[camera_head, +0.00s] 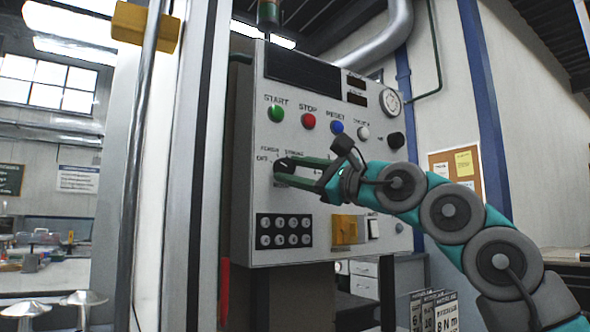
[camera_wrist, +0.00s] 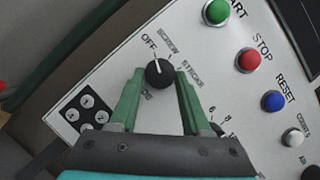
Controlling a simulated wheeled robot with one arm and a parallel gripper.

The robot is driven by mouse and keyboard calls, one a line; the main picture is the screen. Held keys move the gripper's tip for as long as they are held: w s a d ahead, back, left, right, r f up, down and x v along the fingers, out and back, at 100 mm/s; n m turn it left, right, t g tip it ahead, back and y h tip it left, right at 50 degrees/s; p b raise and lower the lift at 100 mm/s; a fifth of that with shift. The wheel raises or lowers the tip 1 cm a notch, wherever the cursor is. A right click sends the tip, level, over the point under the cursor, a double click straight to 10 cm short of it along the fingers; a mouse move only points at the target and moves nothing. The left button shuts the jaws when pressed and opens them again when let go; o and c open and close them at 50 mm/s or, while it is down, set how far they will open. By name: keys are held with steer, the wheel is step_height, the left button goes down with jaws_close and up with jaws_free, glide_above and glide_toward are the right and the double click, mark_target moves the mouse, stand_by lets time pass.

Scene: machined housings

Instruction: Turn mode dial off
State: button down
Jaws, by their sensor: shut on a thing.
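The mode dial (camera_wrist: 159,75) is a round black knob with a white pointer line on the white control panel (camera_head: 262,215). In the wrist view the pointer aims up and slightly left, roughly toward the OFF label, with SCREW to the right of that and STROKE further right.
Green START (camera_head: 276,114), red STOP (camera_head: 308,121) and blue RESET (camera_head: 337,127) buttons sit above the dial. A black block of several round buttons (camera_head: 284,232) and a yellow part (camera_head: 344,229) are below. A metal post (camera_head: 150,120) stands left of the panel.

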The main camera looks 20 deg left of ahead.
steer(key=shift+c, duration=1.8)
jaws_free()
steer(key=b+v, duration=0.3)
steer(key=v, duration=0.4)
steer(key=shift+d, duration=0.35)
steer(key=shift+s+f, duration=0.15)
